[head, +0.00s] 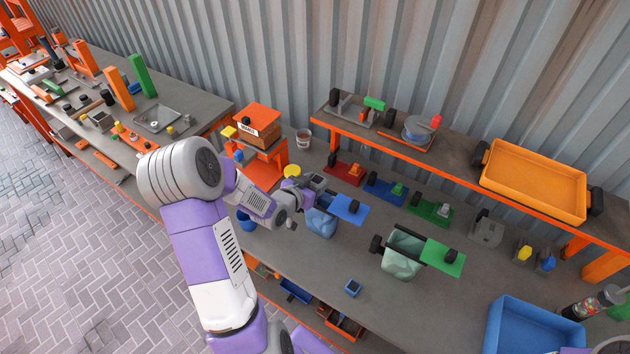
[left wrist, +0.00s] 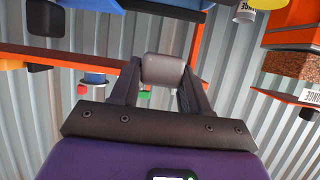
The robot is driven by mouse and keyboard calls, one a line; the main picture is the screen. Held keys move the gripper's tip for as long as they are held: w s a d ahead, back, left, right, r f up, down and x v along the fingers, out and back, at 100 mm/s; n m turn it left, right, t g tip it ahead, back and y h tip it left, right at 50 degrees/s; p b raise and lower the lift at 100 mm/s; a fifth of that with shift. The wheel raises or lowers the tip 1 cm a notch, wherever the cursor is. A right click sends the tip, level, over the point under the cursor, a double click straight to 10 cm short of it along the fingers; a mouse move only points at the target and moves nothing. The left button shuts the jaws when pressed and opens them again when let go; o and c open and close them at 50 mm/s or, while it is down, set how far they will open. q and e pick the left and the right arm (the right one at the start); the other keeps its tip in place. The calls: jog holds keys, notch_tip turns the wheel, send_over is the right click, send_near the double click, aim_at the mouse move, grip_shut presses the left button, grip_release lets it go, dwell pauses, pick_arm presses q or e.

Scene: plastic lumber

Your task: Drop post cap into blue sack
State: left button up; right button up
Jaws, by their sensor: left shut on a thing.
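A grey, rounded post cap (left wrist: 163,70) is between the fingers of my left gripper (left wrist: 160,85) in the left wrist view, and the gripper is shut on it. In the head view my left gripper (head: 314,184) is above the bench, just behind and to the left of the blue sack (head: 320,223). The sack hangs beside a blue plate (head: 350,208), and my wrist partly hides its mouth. The cap cannot be made out clearly in the head view. My right gripper is not in view.
A green sack (head: 402,262) with a green plate (head: 443,257) stands to the right. A raised shelf (head: 455,160) with an orange tray (head: 534,182) runs along the back. A blue bin (head: 530,328) is at the front right. An orange stand (head: 262,170) is behind my left arm.

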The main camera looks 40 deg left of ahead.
pick_arm(q)
jog(key=o, duration=1.1)
jog(key=v, duration=0.7)
jog(key=shift+s, duration=0.3)
jog(key=shift+r, duration=0.15)
